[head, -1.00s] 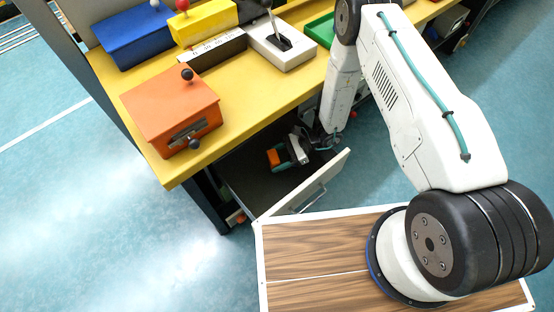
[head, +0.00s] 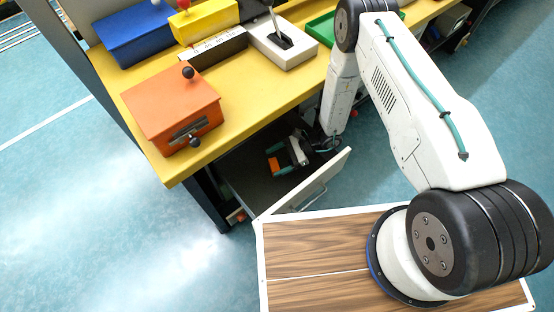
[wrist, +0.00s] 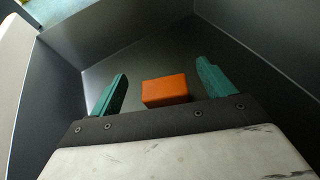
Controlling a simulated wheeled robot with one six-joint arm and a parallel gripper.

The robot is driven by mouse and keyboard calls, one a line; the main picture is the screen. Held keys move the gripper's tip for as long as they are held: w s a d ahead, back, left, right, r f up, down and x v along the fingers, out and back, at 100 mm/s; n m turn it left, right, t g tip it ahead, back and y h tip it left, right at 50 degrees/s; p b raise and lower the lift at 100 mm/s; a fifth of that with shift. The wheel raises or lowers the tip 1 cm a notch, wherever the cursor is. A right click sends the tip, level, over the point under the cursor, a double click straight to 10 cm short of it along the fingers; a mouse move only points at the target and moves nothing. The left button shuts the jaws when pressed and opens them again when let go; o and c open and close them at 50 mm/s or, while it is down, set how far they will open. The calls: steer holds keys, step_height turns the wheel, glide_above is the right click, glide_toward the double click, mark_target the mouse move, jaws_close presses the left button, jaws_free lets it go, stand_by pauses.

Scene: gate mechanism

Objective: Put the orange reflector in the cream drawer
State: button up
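The cream drawer (head: 325,177) is pulled out below the yellow worktop, with its dark inside showing. The orange reflector (head: 273,164), a small block, is inside it, and in the wrist view the reflector (wrist: 165,90) appears to lie on the drawer floor. My gripper (head: 275,159) is inside the drawer too. In the wrist view its two teal fingers are spread wide (wrist: 161,82), with clear gaps on both sides of the reflector. The gripper is open and not touching the reflector's sides.
An orange box (head: 170,108) with black knobs, a blue box (head: 133,38), a yellow box (head: 205,22) and a white lever unit (head: 282,45) stand on the yellow worktop (head: 240,90). Drawer walls (wrist: 265,60) rise close around my gripper.

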steer(key=shift+r, duration=0.55)
steer(key=v, duration=1.2)
